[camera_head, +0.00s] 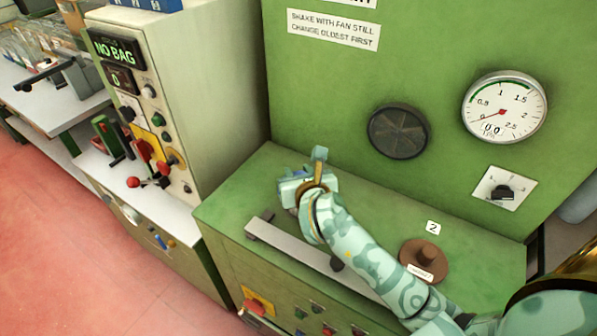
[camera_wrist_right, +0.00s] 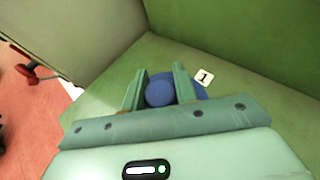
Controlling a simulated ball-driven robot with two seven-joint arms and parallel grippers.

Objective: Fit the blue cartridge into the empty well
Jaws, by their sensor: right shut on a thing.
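My right gripper (camera_head: 293,190) is over the green ledge at the left part of the machine, pointing down. In the right wrist view its two fingers (camera_wrist_right: 160,76) are shut on the round knob of the blue cartridge (camera_wrist_right: 160,94). The cartridge's wider blue body shows behind the fingers, beside a white label "1" (camera_wrist_right: 204,77). No empty well shows, and I cannot tell whether the cartridge is seated or above the surface. My left gripper is not in view.
A brown cartridge (camera_head: 424,262) sits on the ledge by label "2" (camera_head: 433,228), close to my right forearm. A grey bar (camera_head: 270,232) runs along the ledge front. The upright panel behind carries a dark round vent (camera_head: 398,131) and a gauge (camera_head: 504,107). A cabinet (camera_head: 195,90) stands left.

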